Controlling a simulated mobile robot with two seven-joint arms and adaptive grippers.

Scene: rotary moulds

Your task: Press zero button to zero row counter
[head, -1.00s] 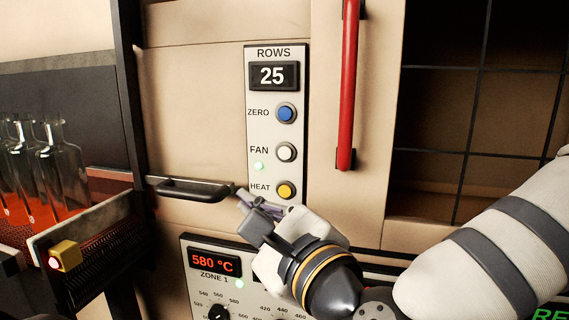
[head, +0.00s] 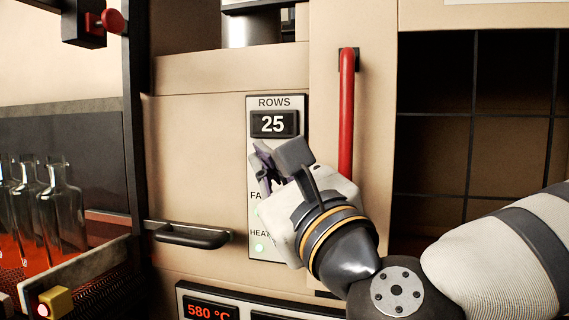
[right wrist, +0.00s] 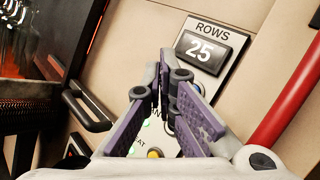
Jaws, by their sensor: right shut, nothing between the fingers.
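The row counter (head: 273,124) reads 25 at the top of a pale control panel (head: 285,103) labelled ROWS. It also reads 25 in the right wrist view (right wrist: 203,50). My right gripper (head: 276,158) is shut and empty in front of the panel, just below the counter. It covers the blue ZERO button and its label in the head view. Whether the fingers touch the panel cannot be told. My left gripper is not in view.
A red vertical bar handle (head: 347,110) stands close right of the panel. A black handle (head: 190,236) is at lower left. The yellow HEAT button (right wrist: 155,153) shows below the fingers. Glass bottles (head: 62,205) stand at far left. A temperature display (head: 210,311) is below.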

